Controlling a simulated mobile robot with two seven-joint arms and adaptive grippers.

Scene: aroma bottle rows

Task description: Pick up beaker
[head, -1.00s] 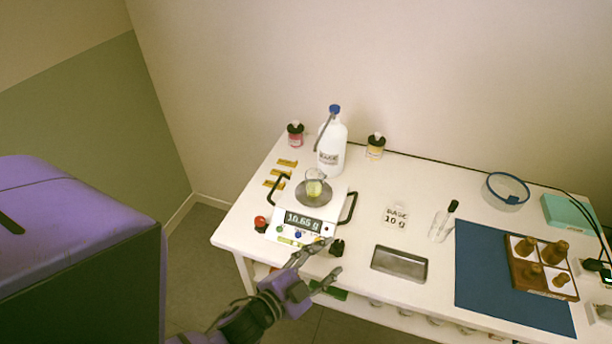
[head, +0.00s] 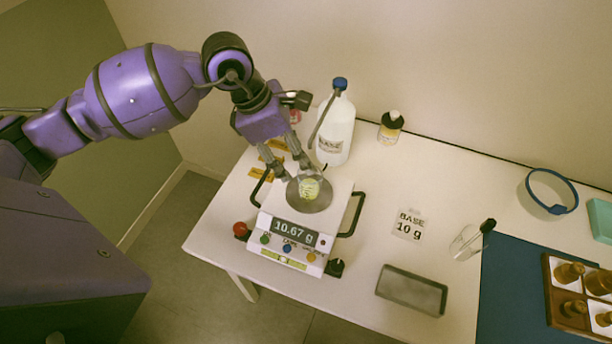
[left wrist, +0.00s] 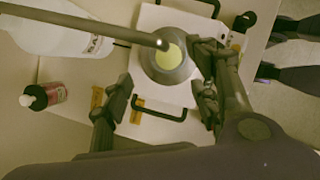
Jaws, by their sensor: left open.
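The beaker (head: 310,188), clear glass with pale yellow-green contents, stands on the round metal pan of the white scale (head: 293,231). The scale display reads 10.67 g. In the left wrist view the beaker (left wrist: 170,56) is seen from above. My left gripper (head: 292,167) is open and empty, reaching down from the upper left beside the beaker, at the back left of the pan. In the left wrist view my left gripper's fingers (left wrist: 163,82) are spread wide, with the beaker ahead between their lines. A dark tube crosses in front there. My right gripper is out of view.
A white wash bottle (head: 336,132) stands close behind the scale, its spout tube near my fingers. Black handles (head: 352,214) flank the scale. A card marked BASE 10 g (head: 409,225), a metal tray (head: 411,290) and a glass with a dropper (head: 467,243) are to the right.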

